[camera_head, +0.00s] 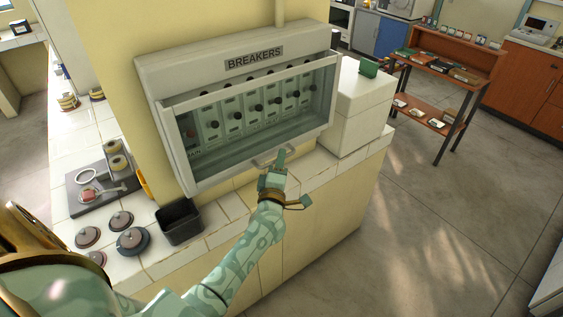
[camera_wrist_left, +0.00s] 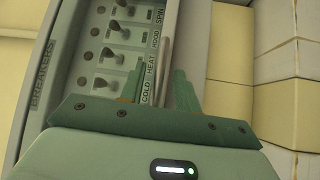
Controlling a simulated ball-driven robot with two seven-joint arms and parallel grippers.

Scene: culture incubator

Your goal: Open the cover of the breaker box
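The breaker box (camera_head: 205,69) is a pale grey case on the yellow wall, labelled BREAKERS; it also shows in the left wrist view (camera_wrist_left: 38,110). Its clear framed cover (camera_head: 184,165) lies down over rows of dark switches. A thin bar handle (camera_head: 262,162) runs along the cover's lower edge. My left gripper (camera_head: 279,160) is at this handle. In the left wrist view, its two green fingers (camera_wrist_left: 164,88) stand apart, with the handle bar (camera_wrist_left: 166,60) between them. I cannot tell whether either finger touches the bar. My right gripper is not in view.
The box stands above a tiled white counter (camera_head: 222,216). A black bin (camera_head: 179,224), several round lidded items and a grey tray (camera_head: 75,204) are at left. A white block (camera_head: 357,108) with a green item (camera_head: 369,68) stands close at right. Open floor lies beyond.

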